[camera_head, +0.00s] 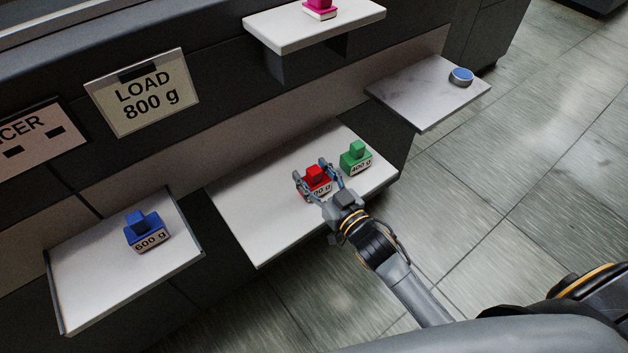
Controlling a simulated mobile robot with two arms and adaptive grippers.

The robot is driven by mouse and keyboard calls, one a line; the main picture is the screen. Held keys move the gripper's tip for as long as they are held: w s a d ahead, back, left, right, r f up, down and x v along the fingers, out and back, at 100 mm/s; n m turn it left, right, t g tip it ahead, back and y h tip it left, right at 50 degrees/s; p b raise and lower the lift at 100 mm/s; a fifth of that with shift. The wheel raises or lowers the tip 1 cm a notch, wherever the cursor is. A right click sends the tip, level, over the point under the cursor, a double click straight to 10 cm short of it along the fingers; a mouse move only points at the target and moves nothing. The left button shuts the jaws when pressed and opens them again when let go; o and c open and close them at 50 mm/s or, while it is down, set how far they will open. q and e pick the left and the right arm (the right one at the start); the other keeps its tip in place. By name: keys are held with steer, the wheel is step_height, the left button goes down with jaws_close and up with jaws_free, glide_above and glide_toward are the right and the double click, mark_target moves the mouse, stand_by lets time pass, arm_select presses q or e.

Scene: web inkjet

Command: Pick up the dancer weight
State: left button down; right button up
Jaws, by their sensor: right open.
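A red weight (316,174) stands on the middle white shelf (255,220), its label partly hidden by my gripper. My right gripper (318,176) is open, with its two fingers on either side of the red weight; I cannot tell whether they touch it. A green weight (355,157) marked 400 g stands just right of it. A blue weight (148,229) marked 600 g sits on the left shelf (90,285). A magenta weight (319,9) is on the upper shelf, cut off by the top edge. My left gripper is not in view.
A "LOAD 800 g" sign (143,95) and a partly cut-off sign ending in "CER" (38,140) are on the dark machine front. A blue round button or disc (461,76) sits on the right marble-like shelf (425,98). The upper shelf (285,38) overhangs behind. Tiled floor is open at right.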

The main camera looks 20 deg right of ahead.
mark_target(314, 169)
steer(key=shift+s, duration=0.1)
steer(key=shift+c, duration=0.2)
jaws_close()
steer(key=shift+r, duration=0.2)
steer(key=shift+r, duration=0.25)
step_height(314, 169, up, 2)
steer(key=shift+r, duration=0.25)
steer(key=s+a+r, duration=0.4)
steer(key=s+r, duration=0.5)
steer(key=s, duration=0.4)
steer(key=shift+s+r, duration=0.2)
steer(key=shift+r, duration=0.2)
